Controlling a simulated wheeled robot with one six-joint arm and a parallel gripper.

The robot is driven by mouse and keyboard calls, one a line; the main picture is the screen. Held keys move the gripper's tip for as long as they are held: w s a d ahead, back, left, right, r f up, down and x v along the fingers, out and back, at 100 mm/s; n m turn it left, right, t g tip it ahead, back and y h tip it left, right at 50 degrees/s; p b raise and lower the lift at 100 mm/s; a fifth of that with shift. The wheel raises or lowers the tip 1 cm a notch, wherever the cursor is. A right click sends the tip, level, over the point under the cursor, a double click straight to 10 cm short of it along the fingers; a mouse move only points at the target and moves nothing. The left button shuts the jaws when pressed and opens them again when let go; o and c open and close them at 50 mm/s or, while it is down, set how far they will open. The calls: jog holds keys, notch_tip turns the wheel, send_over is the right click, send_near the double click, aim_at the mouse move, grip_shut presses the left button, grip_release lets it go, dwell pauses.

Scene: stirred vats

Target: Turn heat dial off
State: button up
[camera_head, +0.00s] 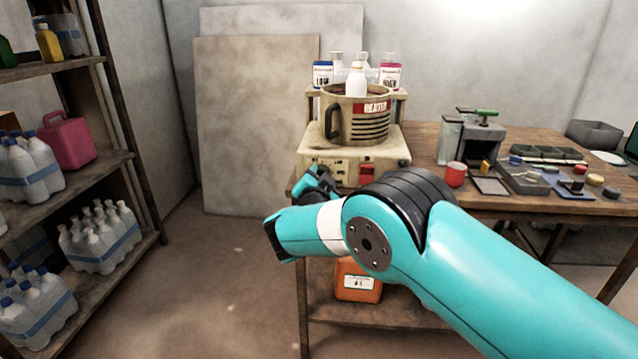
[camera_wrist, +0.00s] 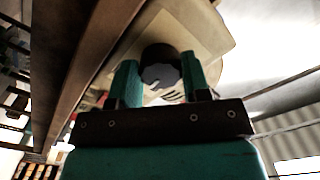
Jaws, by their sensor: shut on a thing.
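The heater unit (camera_head: 392,150) is a beige box on the table, with a beige pot (camera_head: 355,118) marked "HEATER" on top. In the wrist view, a dark round dial (camera_wrist: 160,70) on the heater's beige face (camera_wrist: 205,32) sits between the two teal fingers of my gripper (camera_wrist: 160,78). The gripper is shut on the dial. The dial's pointer mark and setting cannot be made out. In the head view my arm and wrist cover the lower left of the heater front, and the dial is hidden there. A red switch (camera_head: 367,169) shows on the front panel.
Bottles (camera_head: 357,80) stand in and behind the pot. A red cup (camera_head: 455,174) and several small tools are on the wooden table (camera_head: 425,140) to the right. An orange jug (camera_head: 357,281) is on the lower shelf. Shelves of bottles (camera_head: 100,235) stand left, with clear floor (camera_head: 215,270) between.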

jog(key=n+b, duration=0.1)
jog(key=n, duration=0.4)
jog(key=n+b, duration=0.2)
jog(key=n, duration=0.4)
jog(key=n+b, duration=0.2)
jog(key=n, duration=0.3)
jog(key=shift+d, duration=0.25)
jog(key=shift+n, duration=0.4)
jog(key=o, duration=0.9)
jog(key=shift+o, duration=0.2)
jog(key=shift+s, duration=0.1)
jog(key=s+b, duration=0.1)
jog(key=s, duration=1.6)
jog(key=shift+s+a, duration=0.2)
jog(key=shift+a, duration=0.1)
